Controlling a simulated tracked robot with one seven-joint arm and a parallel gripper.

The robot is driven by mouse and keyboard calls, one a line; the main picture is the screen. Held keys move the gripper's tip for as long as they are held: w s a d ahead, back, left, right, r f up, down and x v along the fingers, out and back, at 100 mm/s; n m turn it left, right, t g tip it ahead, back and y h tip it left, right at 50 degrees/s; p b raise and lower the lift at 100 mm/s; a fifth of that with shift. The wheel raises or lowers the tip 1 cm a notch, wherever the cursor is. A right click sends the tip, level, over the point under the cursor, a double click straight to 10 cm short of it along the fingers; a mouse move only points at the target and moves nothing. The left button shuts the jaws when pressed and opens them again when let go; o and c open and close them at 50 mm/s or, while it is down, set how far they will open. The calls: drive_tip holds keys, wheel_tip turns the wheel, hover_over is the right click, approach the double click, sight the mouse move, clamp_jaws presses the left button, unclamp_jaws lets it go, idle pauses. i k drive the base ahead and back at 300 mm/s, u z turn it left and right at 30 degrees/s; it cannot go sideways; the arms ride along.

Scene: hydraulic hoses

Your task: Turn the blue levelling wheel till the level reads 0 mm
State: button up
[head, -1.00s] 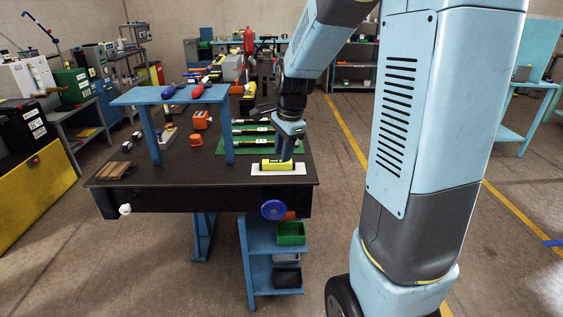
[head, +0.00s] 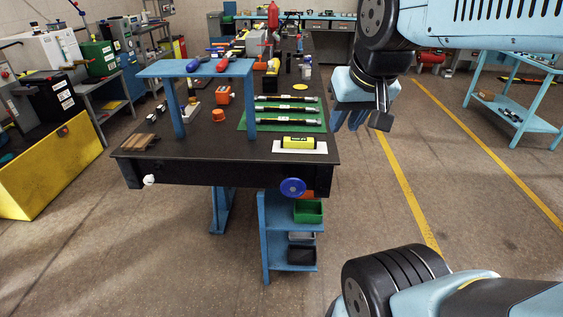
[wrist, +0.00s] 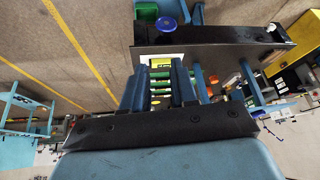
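The blue levelling wheel (head: 292,187) sits on the front edge of the dark bench, towards its right corner. It also shows at the top of the wrist view (wrist: 167,23). The yellow level (head: 298,142) lies on a white plate (head: 319,148) on the bench top, above the wheel. Its reading is too small to tell. My gripper (head: 350,118) hangs in the air right of the bench, clear of the level and the wheel. In the wrist view its two blue fingers (wrist: 158,75) stand apart with nothing between them.
Black hoses (head: 285,110) lie on a green mat (head: 247,122) behind the level. A blue raised shelf (head: 155,69) carries tools over the bench's left part. A blue rack with a green bin (head: 308,211) stands below the wheel. The floor right of the bench is free.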

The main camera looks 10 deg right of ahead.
sight(291, 188)
drive_tip(key=z, duration=1.3)
drive_tip(key=k, duration=1.15)
drive_tip(key=u, duration=1.25)
drive_tip(key=i, duration=1)
drive_tip(key=u, duration=0.05)
